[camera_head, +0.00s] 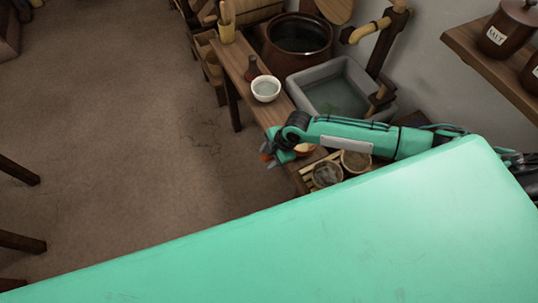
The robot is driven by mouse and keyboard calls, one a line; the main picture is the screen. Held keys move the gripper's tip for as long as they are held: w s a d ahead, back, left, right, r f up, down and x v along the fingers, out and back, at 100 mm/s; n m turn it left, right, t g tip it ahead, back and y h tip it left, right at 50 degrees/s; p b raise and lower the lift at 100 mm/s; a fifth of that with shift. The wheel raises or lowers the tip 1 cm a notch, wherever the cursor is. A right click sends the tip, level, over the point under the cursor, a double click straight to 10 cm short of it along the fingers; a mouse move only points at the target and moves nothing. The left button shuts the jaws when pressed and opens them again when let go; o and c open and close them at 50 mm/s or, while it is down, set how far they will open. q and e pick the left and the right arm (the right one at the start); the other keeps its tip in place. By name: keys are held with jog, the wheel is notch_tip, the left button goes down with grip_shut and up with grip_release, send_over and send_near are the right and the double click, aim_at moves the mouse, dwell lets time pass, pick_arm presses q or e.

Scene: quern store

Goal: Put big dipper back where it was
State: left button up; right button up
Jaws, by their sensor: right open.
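I cannot pick out a big dipper for sure in the head view. My right gripper (272,155) is at the end of my green arm, over the front end of the narrow wooden bench (272,113). It is open, and I see nothing held in it. An orange-brown bowl (305,149) is partly hidden behind my right arm. A large brown pot (299,36) with dark contents stands behind the bench. My left gripper is not in view.
A white bowl (266,89) and a dark bottle (252,68) stand on the bench. A grey stone basin (327,76) with a wooden pump (385,40) is beside it. Two round containers (328,174) sit below my arm. A wall shelf (480,45) holds jars.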

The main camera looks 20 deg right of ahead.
jog(key=b+v, duration=0.1)
jog(key=v, duration=1.1)
jog(key=shift+b, duration=0.4)
